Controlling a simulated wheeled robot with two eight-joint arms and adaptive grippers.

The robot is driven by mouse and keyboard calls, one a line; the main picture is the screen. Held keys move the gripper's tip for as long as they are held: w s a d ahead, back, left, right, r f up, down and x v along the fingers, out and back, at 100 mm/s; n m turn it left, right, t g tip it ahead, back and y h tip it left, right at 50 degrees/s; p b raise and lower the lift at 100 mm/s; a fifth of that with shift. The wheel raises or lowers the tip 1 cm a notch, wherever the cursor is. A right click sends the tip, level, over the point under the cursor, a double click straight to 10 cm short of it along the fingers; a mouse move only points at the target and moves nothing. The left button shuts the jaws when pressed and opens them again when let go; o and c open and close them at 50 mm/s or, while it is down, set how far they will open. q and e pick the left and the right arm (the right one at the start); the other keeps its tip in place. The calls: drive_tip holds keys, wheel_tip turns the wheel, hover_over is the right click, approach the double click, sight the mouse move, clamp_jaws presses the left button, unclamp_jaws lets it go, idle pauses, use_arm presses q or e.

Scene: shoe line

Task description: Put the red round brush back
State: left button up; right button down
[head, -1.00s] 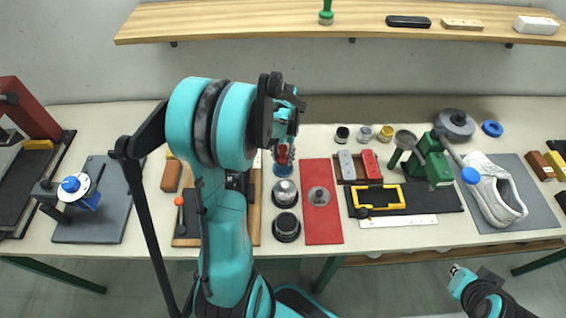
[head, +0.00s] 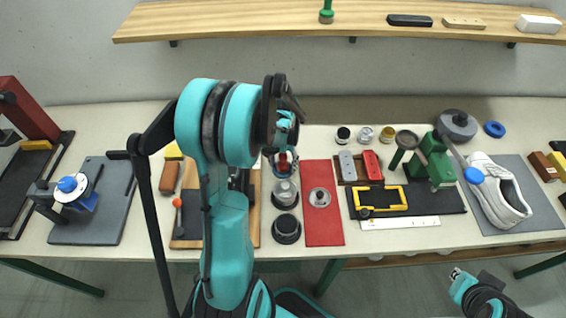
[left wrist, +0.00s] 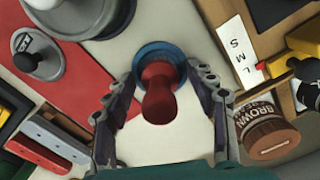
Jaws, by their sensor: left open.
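The red round brush (head: 284,162) stands on the light table left of the red mat, partly hidden under my left gripper in the head view. In the left wrist view its red handle (left wrist: 158,92) points toward the camera, above a round blue base (left wrist: 158,58). My left gripper (head: 284,140) is over it with the jaws open. In the left wrist view its two fingers (left wrist: 162,80) stand on either side of the brush, with gaps beside the handle. My right gripper (head: 457,273) hangs low at the bottom right, away from the table objects; its jaw state is unclear.
A red mat (head: 322,228) with a grey-knobbed round piece lies right of the brush. In the wrist view a brown cream jar (left wrist: 268,135) and a size card (left wrist: 240,52) are close to the right finger.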

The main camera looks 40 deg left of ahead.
use_arm(q)
drive_tip(key=shift+r, duration=0.3)
wheel_tip(320, 180, up, 12)
drive_tip(key=p, duration=0.3)
drive_tip(key=shift+f+p, duration=0.25)
drive_tip(key=shift+p, duration=0.15)
drive_tip(key=s+d+r+m+t, duration=0.1)
drive_tip(key=s+d+r+t, duration=0.1)
drive_tip(key=d, duration=0.4)
drive_tip(key=s+d+r+m+t, duration=0.1)
drive_tip(key=s+d+r+t, duration=0.1)
drive_tip(key=d, duration=0.5)
drive_tip(key=s+d+r+m+t, duration=0.1)
drive_tip(key=s+d+r+t, duration=0.1)
drive_tip(key=s+d, duration=0.3)
drive_tip(key=shift+d+r+t, duration=0.4)
drive_tip(key=shift+d+t, duration=0.3)
drive_tip(key=shift+d, duration=0.1)
